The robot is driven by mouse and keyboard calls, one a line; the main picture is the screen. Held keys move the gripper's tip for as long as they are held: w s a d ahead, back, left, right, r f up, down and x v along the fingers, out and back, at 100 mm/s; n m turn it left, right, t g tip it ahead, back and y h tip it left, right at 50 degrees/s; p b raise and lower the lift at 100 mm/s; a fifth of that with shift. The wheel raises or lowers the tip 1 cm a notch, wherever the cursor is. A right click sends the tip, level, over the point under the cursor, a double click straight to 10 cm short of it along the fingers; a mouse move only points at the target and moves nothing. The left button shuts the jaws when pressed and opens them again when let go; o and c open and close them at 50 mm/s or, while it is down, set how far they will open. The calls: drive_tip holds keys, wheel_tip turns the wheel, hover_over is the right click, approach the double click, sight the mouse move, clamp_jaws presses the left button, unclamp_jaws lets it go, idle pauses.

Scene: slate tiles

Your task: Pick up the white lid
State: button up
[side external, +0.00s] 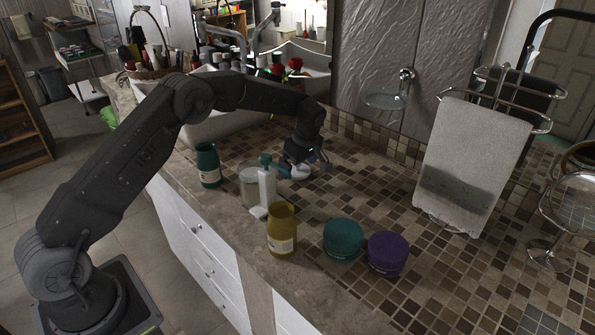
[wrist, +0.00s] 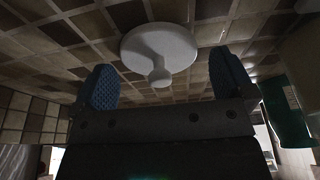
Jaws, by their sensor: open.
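The white lid (wrist: 160,47) lies on the tiled counter in the wrist view, a round disc with a small knob pointing toward me. In the side external view the lid (side external: 299,173) shows as a small white shape, partly hidden by my gripper (side external: 303,163). In the wrist view my gripper (wrist: 165,72) is open, with one blue finger pad on each side and the knob between them but farther off. Nothing is held. I cannot tell the exact gap between fingertips and lid.
A white pump bottle (side external: 266,190), a clear jar (side external: 248,187) and a teal bottle (side external: 208,165) stand close to my gripper. A yellow jar (side external: 281,230), a teal jar (side external: 342,240) and a purple jar (side external: 387,253) stand nearer the front. A towel (side external: 470,160) hangs at right.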

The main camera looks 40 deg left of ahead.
drive_tip(key=shift+f, duration=0.3)
drive_tip(key=c, duration=0.8)
drive_tip(key=shift+c, duration=0.3)
drive_tip(key=shift+r, duration=0.15)
drive_tip(key=shift+r, duration=0.5)
drive_tip(key=r, duration=0.2)
drive_tip(key=a+r, duration=0.1)
drive_tip(key=shift+s+r, duration=0.3)
drive_tip(key=shift+r, duration=0.05)
drive_tip(key=s+a+r, duration=0.6)
drive_tip(key=a, duration=0.2)
drive_tip(key=s+d+r+n+g+h, duration=0.1)
drive_tip(key=s+d+r+n+g, duration=0.1)
drive_tip(key=s+d+r+n, duration=0.65)
wheel_tip(320, 180, down, 7)
drive_tip(key=shift+d+n, duration=0.25)
drive_tip(key=shift+n, duration=0.2)
